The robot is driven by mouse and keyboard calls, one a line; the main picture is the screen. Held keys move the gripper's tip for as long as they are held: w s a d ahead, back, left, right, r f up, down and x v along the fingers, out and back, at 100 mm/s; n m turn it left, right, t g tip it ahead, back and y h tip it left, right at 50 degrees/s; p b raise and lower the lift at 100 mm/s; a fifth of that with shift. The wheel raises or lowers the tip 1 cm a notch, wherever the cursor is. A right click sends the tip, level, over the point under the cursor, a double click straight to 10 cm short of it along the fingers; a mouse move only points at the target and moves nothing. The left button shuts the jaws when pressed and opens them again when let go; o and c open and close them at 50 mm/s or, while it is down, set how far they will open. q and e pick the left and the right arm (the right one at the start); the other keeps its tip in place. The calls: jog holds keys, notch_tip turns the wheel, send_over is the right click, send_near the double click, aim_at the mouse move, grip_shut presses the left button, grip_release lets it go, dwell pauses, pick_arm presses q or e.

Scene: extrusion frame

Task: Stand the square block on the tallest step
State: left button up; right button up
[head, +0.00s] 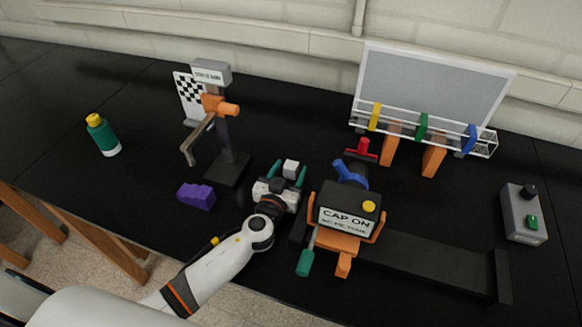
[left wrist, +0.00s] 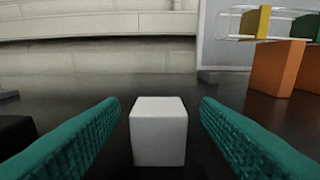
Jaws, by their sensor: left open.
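The white square block (head: 291,168) sits on the black table near the middle in the head view. My left gripper (head: 288,172) is open, with a teal finger on either side of the block. In the left wrist view the block (left wrist: 159,132) stands upright between the fingers, with a gap on each side. The purple stepped piece (head: 196,197) is on the table to the left of my gripper in the head view, and its steps are small to make out. My right gripper is not in view.
A dark stand with an orange clamp (head: 220,106) rises behind the purple piece. A green bottle (head: 103,135) is at far left. A grey control box (head: 523,213) is at far right.

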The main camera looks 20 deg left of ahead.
aim_at(293, 162)
pick_arm(q)
jog(key=shift+w, duration=2)
jog(key=shift+s, duration=0.1)
jog(key=c, duration=1.2)
notch_tip(293, 162, up, 10)
jog(key=p, duration=0.3)
jog(key=s+a+b, duration=0.2)
jog(key=s+b, duration=0.2)
jog(key=s, duration=1.9)
jog(key=shift+f+y+b, duration=0.3)
jog(key=shift+b, duration=0.05)
